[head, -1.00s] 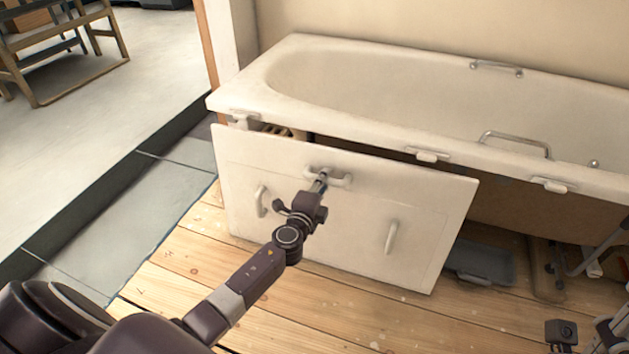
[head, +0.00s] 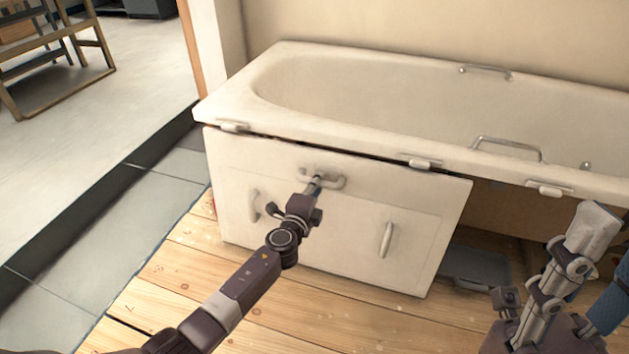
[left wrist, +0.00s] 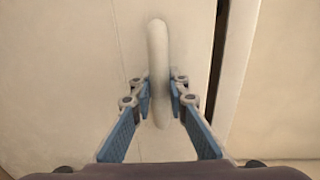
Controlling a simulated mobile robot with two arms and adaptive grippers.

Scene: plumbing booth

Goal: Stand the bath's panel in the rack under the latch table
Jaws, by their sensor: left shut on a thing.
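The bath's panel (head: 325,255) is a cream board with a handle on top and one on each side. It stands nearly upright against the left front of the bath (head: 345,135), its top edge just under the rim with a thin dark gap. My left gripper (head: 318,184) is shut on the panel's top handle (head: 335,181); the left wrist view shows the blue-padded fingers (left wrist: 158,100) either side of the handle bar (left wrist: 157,60). My right gripper (head: 590,230) is at the lower right, away from the panel; its jaw state is unclear. I cannot identify the rack or latch table.
White clips (head: 422,163) sit along the bath rim. A grey tray (head: 480,267) lies on the floor right of the panel. A wooden frame (head: 55,60) stands far left, beyond a dark step (head: 110,185). The plank floor (head: 180,265) left of the panel is clear.

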